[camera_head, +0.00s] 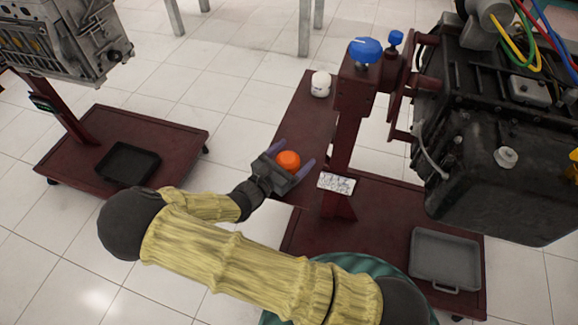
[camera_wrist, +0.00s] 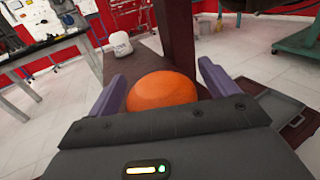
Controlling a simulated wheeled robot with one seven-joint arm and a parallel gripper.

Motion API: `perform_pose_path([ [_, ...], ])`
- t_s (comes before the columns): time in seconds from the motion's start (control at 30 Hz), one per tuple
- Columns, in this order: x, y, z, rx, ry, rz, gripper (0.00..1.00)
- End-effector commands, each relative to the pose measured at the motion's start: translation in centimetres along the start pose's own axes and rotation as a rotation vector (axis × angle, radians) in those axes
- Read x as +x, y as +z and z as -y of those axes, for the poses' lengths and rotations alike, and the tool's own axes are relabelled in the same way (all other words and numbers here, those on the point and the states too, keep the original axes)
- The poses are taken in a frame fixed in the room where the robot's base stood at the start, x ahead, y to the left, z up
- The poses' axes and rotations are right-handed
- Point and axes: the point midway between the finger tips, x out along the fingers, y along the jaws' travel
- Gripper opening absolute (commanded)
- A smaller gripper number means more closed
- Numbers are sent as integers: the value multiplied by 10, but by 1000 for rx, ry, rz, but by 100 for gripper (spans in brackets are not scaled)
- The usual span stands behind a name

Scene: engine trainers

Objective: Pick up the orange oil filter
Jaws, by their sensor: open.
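The orange oil filter (camera_head: 288,161) stands on the dark red base of the engine stand. In the wrist view the orange filter (camera_wrist: 162,91) shows as a rounded top between the two purple fingers. My gripper (camera_head: 291,159) is open, with one finger on each side of the filter. In the wrist view my gripper (camera_wrist: 163,88) shows a gap between each finger and the filter near the tips. The lower part of the filter is hidden behind the gripper body, so I cannot tell whether anything touches it.
A white filter (camera_head: 320,84) stands farther back on the same dark red base (camera_head: 301,115). The stand's upright post (camera_head: 342,160) rises just right of my gripper. A black engine (camera_head: 500,130) hangs at the right above a grey tray (camera_head: 447,262). A black tray (camera_head: 128,162) lies on the left stand.

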Motion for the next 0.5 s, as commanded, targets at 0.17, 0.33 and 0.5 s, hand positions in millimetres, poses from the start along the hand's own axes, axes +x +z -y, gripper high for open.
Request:
perform_pose_path([
  [0.17, 1, 0, 1, 0, -3, 0, 85],
  [0.33, 3, 0, 2, 0, -7, -1, 85],
  [0.5, 3, 0, 2, 0, -9, -1, 77],
])
